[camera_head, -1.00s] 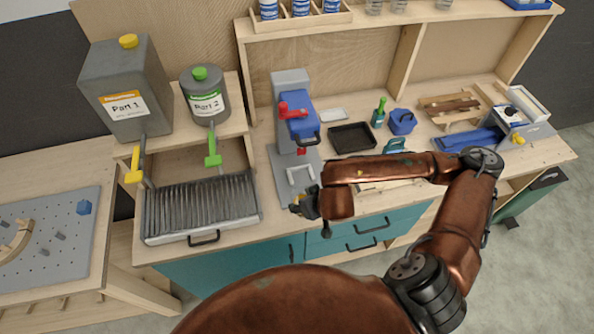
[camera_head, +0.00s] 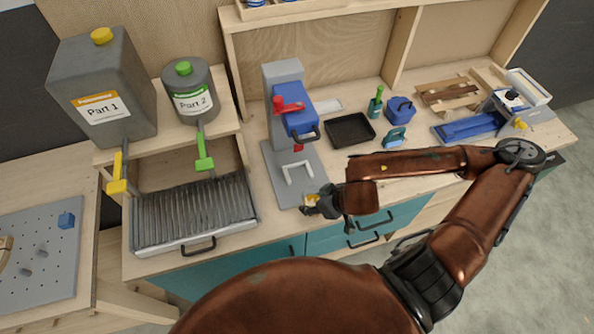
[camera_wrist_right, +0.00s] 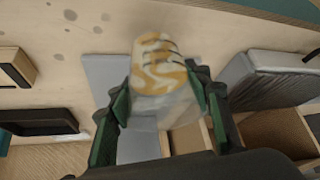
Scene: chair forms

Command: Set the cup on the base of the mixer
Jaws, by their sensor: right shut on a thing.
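The mixer (camera_head: 282,88) has a grey column, a blue head and a red handle. Its flat grey base (camera_head: 278,177) carries a white U-shaped bracket and also shows in the right wrist view (camera_wrist_right: 104,72). My right gripper (camera_head: 316,202) is by the front right corner of the base. It is shut on the cup, which is white and ochre with dark marks; the cup shows small in the head view (camera_head: 310,200) and between the fingers in the wrist view (camera_wrist_right: 158,62). I cannot tell its exact height over the base. My left gripper is not in view.
A ribbed grey tray (camera_head: 195,212) stands left of the mixer, below the Part 1 canister (camera_head: 102,95) and Part 2 canister (camera_head: 191,100). A black tray (camera_head: 350,130), a green bottle (camera_head: 376,103) and a blue box (camera_head: 401,109) stand right of it.

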